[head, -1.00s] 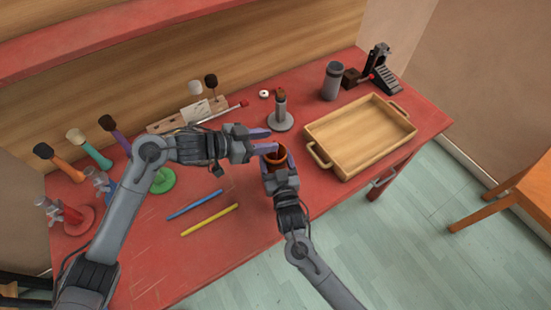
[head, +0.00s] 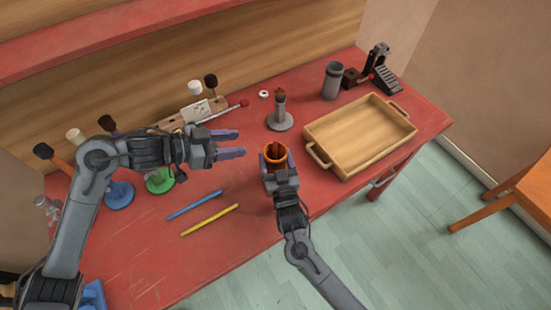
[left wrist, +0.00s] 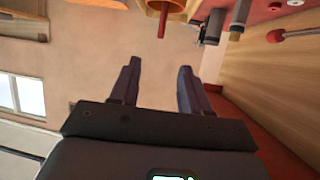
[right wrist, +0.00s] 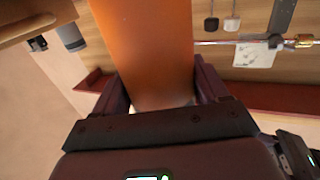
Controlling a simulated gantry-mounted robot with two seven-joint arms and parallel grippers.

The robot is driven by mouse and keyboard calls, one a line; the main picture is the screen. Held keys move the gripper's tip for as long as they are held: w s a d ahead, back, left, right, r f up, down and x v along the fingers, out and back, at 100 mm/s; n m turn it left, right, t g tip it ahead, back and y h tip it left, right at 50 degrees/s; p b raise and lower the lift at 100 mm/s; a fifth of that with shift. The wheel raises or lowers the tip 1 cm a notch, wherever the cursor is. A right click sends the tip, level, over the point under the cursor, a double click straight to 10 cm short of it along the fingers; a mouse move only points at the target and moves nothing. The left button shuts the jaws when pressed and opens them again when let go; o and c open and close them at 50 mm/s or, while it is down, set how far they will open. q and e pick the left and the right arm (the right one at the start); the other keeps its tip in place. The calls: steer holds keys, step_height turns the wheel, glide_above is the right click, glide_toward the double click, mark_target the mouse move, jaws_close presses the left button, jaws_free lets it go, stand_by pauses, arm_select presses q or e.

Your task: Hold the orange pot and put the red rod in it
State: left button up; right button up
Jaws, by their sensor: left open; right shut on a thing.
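My right gripper (head: 276,164) is shut on the orange pot (head: 266,151), with one finger on each side. The pot fills much of the right wrist view (right wrist: 145,45). The red rod (head: 276,149) stands inside the pot, slightly tilted, its upper part showing above the rim. In the left wrist view the rod (left wrist: 163,24) sticks out of the pot (left wrist: 176,5) at the top edge. The rod's lower end is hidden in the pot. My left gripper (head: 241,144) is open and empty, to the left of the pot and apart from it.
A blue rod (head: 195,205) and a yellow rod (head: 210,219) lie on the red table (head: 160,260). A wooden tray (head: 345,172) stands to the right. A grey round stand (head: 280,122) and a dark grey canister (head: 332,82) stand behind. Several mallets are at the back left.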

arm_select(q)
steer(key=shift+v, duration=1.3)
arm_select(e)
steer(key=o, duration=1.2)
